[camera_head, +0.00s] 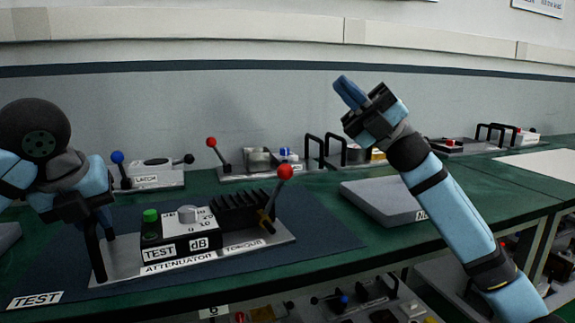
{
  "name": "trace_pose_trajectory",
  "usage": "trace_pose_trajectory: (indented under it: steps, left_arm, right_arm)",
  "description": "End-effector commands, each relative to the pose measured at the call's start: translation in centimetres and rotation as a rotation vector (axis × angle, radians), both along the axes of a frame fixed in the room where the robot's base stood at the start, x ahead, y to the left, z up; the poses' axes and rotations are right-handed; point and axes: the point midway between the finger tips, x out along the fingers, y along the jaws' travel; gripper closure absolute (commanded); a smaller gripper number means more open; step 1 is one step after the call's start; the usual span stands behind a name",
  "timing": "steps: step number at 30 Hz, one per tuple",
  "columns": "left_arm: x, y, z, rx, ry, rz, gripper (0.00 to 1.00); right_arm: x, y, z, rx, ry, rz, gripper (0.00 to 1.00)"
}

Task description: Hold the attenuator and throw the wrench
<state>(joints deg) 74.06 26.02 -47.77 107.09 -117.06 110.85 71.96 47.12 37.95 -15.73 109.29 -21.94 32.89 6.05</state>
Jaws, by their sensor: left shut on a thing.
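The attenuator (185,262) is a grey plate labelled ATTENUATOR and TORQUE on the dark blue mat. It carries a black-and-white box (178,236) with a green button and a grey knob, and a black finned block (243,208). The wrench (276,196) is a dark lever with a red ball top, tilted up to the right at the plate's right end. My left gripper (98,235) is shut on the black upright handle at the plate's left end. My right gripper (350,93) is raised above the bench, apart from the wrench; its finger gap is unclear.
A grey slab (385,203) lies right of the mat (325,238). Behind stand a plate with blue-ball and black-ball levers (150,178), a red-ball lever unit (240,165) and black-handled units. A lower shelf holds more units. Open air surrounds my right gripper.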

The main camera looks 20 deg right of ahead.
Motion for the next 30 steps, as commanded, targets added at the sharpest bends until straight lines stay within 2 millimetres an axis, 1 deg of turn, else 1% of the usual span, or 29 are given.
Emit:
trace_pose_trajectory:
  steps: [1,4,6,8,9,11,12,15,19,21,23,26,30]
  left_arm:
    - [-0.1,-0.2,-0.4,0.004,0.008,-0.005,1.0]
    - [-0.1,-0.1,-0.4,0.004,0.008,-0.005,1.0]
    - [-0.1,-0.1,-0.4,0.004,0.008,-0.005,1.0]
    - [-0.1,-0.1,-0.4,0.004,0.008,-0.005,1.0]
    - [-0.1,-0.1,-0.4,0.004,0.008,-0.005,1.0]
    - [-0.1,-0.1,-0.5,0.004,0.008,-0.005,1.0]
    - [-0.1,-0.1,-0.5,0.003,0.008,-0.004,1.0]
    - [-0.1,-0.1,-0.5,0.003,0.008,-0.004,1.0]
    - [-0.1,-0.1,-0.5,0.003,0.008,-0.004,1.0]
    - [-0.1,-0.1,-0.5,0.003,0.008,-0.004,1.0]
    - [-0.1,-0.1,-0.5,0.003,0.008,-0.004,1.0]
    - [-0.1,-0.1,-0.5,0.003,0.008,-0.004,1.0]
    - [-0.1,-0.1,-0.5,0.003,0.008,-0.004,1.0]
  right_arm:
    - [0.5,0.7,0.0,-0.072,-0.081,-0.025,1.0]
    - [1.7,2.2,-0.6,-0.25,-0.285,-0.075,1.0]
    - [2.8,2.9,-1.5,-0.394,-0.449,-0.101,1.0]
    - [3.8,3.2,-2.3,-0.522,-0.594,-0.112,1.0]
    - [4.5,3.1,-3.0,-0.606,-0.688,-0.11,1.0]
    - [5.5,2.5,-3.9,-0.725,-0.818,-0.098,1.0]
    - [6.1,2.0,-4.5,-0.796,-0.897,-0.082,1.0]
    - [7.4,0.2,-5.7,-0.95,-1.06,-0.028,1.0]
    - [8.4,-2.2,-6.6,-1.08,-1.193,0.049,1.0]
    - [8.6,-3.2,-6.8,-1.119,-1.235,0.082,1.0]
    - [8.7,-3.7,-7.0,-1.142,-1.257,0.1,1.0]
    - [8.8,-3.8,-7.4,-1.155,-1.271,0.117,1.0]
    - [8.7,-3.0,-8.3,-1.156,-1.272,0.119,1.0]
